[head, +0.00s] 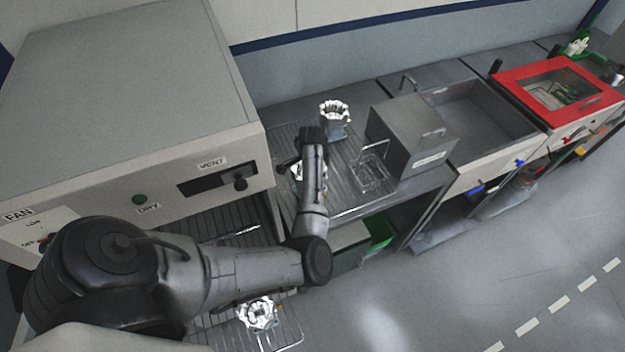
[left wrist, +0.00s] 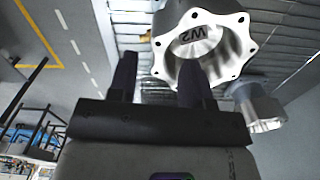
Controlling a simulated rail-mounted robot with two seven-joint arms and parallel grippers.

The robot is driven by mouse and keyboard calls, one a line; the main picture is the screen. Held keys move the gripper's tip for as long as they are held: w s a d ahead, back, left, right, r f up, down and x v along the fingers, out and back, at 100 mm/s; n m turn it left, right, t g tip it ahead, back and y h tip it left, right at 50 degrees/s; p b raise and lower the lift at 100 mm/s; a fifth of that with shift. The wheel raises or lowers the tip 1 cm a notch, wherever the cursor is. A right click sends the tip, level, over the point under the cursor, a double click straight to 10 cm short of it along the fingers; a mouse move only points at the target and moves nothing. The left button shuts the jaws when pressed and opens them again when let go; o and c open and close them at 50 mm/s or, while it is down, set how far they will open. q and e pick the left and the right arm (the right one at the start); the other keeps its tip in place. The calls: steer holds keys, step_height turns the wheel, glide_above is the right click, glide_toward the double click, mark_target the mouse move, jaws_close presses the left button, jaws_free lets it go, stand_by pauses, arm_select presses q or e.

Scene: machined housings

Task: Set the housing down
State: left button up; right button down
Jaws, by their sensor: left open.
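One silver flanged housing (head: 335,116) stands on the grey ribbed bench top, just beyond my left wrist in the head view. A second shiny housing (head: 297,172) is mostly hidden by my left forearm. My left gripper (head: 290,164) is beside it, with only a dark part showing. In the left wrist view, my left gripper (left wrist: 157,72) has its two dark fingers apart. A housing with a lobed, drilled flange and a dark marking (left wrist: 203,45) is close to the right finger; contact cannot be told. A smaller-looking housing (left wrist: 263,106) is to its right.
Another housing (head: 257,314) sits on a wire rack at the lower left. A large grey FAN/DRY/VENT cabinet (head: 130,90) bounds the left. A wire basket (head: 372,172), grey box (head: 411,138), open basin (head: 480,112) and red-framed lid (head: 520,75) stand to the right.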

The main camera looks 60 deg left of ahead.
arm_select(q)
step_height(320, 180, up, 8)
steer(key=shift+f, duration=0.2)
stand_by(0.7)
